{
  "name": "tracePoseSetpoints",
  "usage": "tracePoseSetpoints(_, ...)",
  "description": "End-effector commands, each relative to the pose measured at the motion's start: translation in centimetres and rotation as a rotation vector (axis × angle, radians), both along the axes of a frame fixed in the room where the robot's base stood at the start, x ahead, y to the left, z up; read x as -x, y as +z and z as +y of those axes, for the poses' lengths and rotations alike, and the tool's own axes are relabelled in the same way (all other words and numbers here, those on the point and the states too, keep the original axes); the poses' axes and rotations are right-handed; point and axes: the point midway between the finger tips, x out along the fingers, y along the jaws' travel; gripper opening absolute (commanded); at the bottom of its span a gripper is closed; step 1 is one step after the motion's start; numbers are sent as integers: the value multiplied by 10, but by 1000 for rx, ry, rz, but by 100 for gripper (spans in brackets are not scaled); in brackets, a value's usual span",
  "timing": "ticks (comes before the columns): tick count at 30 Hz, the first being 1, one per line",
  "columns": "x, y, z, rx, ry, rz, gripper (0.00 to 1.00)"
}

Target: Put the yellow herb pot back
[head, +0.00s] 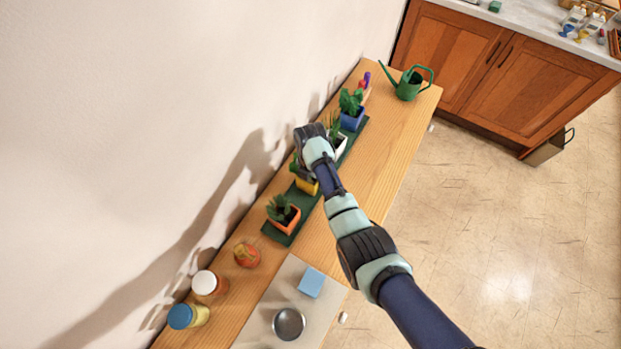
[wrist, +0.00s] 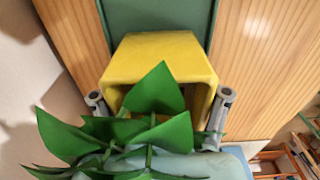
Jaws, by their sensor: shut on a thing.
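The yellow herb pot (head: 308,187) with broad green leaves is at the dark green tray (head: 284,235), in the gap between the orange pot (head: 285,216) and the white pot (head: 340,144). My gripper (wrist: 160,102) is shut on the yellow pot (wrist: 158,58), with one grey finger on each side of it. In the wrist view the leaves hide part of the pot's near side. The tray also shows beyond the pot in the wrist view (wrist: 158,16). I cannot tell whether the pot's base touches the tray. In the head view my wrist hides the fingers.
A blue pot (head: 352,119) stands at the tray's far end. A green watering can (head: 408,84) is at the shelf's far end. Jars (head: 188,316), a grey mat (head: 262,318) with a blue block (head: 311,282) and a metal bowl (head: 288,324) are nearer. The wall is close on the left.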

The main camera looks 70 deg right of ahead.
Motion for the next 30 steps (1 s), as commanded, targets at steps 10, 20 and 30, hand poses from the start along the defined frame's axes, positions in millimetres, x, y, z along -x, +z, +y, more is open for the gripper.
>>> tracePoseSetpoints(10, 0, -3, 0, 0, 0, 0, 99)
tracePoseSetpoints(20, 0, 4, 0, 1, 0, -1, 99)
tracePoseSetpoints(30, -1, 82, -1, 3, 0, -2, 99)
